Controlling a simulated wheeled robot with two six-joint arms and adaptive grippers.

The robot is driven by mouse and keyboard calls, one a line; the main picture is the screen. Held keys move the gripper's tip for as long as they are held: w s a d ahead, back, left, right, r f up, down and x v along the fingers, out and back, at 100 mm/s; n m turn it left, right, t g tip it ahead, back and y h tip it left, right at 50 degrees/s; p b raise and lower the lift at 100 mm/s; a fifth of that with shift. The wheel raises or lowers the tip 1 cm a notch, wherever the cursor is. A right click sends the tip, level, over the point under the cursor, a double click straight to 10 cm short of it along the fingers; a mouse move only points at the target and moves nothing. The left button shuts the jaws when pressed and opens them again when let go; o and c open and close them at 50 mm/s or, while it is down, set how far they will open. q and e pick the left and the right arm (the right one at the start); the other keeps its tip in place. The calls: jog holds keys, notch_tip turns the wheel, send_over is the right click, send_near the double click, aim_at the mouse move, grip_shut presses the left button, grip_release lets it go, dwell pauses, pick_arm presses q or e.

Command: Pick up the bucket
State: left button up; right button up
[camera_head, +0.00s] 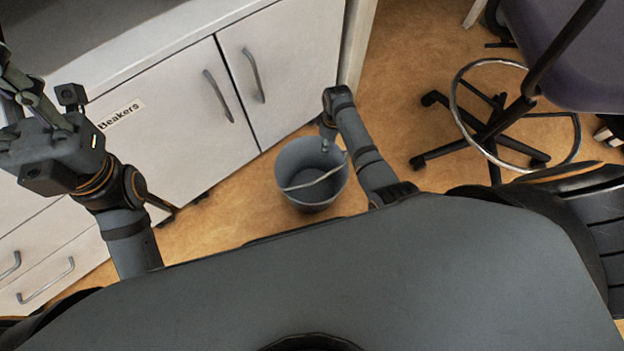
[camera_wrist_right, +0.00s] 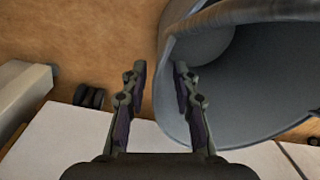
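A grey bucket (camera_head: 305,197) stands upright on the floor in front of the white cabinet. Its pale handle (camera_head: 312,182) lies across the opening. In the head view my right gripper (camera_head: 329,138) is at the bucket's far right rim, mostly hidden by its own wrist. In the right wrist view the right gripper (camera_wrist_right: 160,72) is open, with a clear gap between its fingers. The bucket (camera_wrist_right: 255,85) fills the right side there; its rim edge shows between the fingertips, but I cannot tell whether they touch it. My left gripper (camera_head: 28,95) is up at the left, partly cut off, away from the bucket.
The white cabinet (camera_head: 170,130), with a "Beakers" label (camera_head: 120,114), stands behind and left of the bucket. An office chair (camera_head: 500,125) with a foot ring and wheeled base is at the right. Open brown floor (camera_head: 405,75) lies between the cabinet and chair.

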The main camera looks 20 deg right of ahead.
notch_tip(320, 180, down, 5)
jog(key=b, duration=0.4)
jog(key=shift+s+a+r, duration=0.1)
jog(key=shift+s+a, duration=0.05)
jog(key=shift+f, duration=0.25)
jog(key=shift+r, duration=0.15)
grip_shut()
